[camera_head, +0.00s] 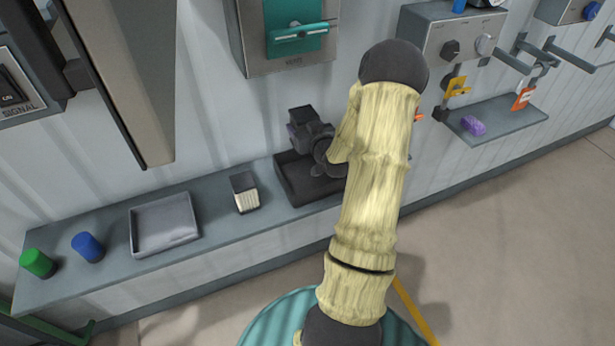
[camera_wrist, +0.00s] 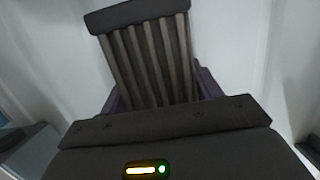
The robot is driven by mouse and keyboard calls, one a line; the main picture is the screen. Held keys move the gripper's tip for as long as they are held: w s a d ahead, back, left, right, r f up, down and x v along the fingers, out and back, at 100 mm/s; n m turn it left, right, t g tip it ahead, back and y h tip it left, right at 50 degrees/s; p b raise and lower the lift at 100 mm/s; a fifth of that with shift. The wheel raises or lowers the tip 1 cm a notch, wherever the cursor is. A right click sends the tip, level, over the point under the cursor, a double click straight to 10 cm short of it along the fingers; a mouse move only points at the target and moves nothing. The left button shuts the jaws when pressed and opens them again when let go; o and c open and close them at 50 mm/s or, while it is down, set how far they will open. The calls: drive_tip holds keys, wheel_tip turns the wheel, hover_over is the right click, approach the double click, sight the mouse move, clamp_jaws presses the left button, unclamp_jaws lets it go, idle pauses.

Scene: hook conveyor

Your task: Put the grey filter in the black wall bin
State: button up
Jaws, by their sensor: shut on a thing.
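My gripper (camera_head: 297,133) is shut on the grey filter (camera_wrist: 147,55). In the wrist view the filter has grey-brown pleats and a dark end frame, with purple fingers along its two sides. In the head view it is a small dark block (camera_head: 302,114) at the gripper's end. The black wall bin (camera_head: 295,195) is a dark open box at the wall, at the right part of the long shelf. The gripper and filter are above the bin, apart from its floor as far as I can see. My arm hides the bin's right side.
On the grey shelf (camera_head: 100,275) stand a cream-pleated filter block (camera_head: 245,192), a grey tray (camera_head: 163,224), a blue cylinder (camera_head: 87,246) and a green one (camera_head: 37,262). A teal-handled panel (camera_head: 297,38) is above the bin. A small shelf (camera_head: 505,125) is at right.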

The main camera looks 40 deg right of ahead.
drive_tip(key=shift+w+f+b, duration=0.15)
drive_tip(key=shift+f+b, duration=0.15)
drive_tip(key=shift+f, duration=0.35)
wheel_tip(320, 180, down, 6)
drive_tip(key=b, duration=0.5)
drive_tip(key=shift+w+d+r+b, duration=0.15)
drive_tip(key=shift+r+b, duration=0.05)
drive_tip(key=shift+b, duration=0.2)
drive_tip(key=shift+r, duration=0.1)
drive_tip(key=shift+f+p, duration=1)
drive_tip(key=shift+f, duration=1.95)
wheel_tip(320, 180, down, 3)
drive_tip(key=shift+f+p, duration=0.15)
drive_tip(key=shift+p, duration=0.55)
drive_tip(key=shift+f, duration=0.4)
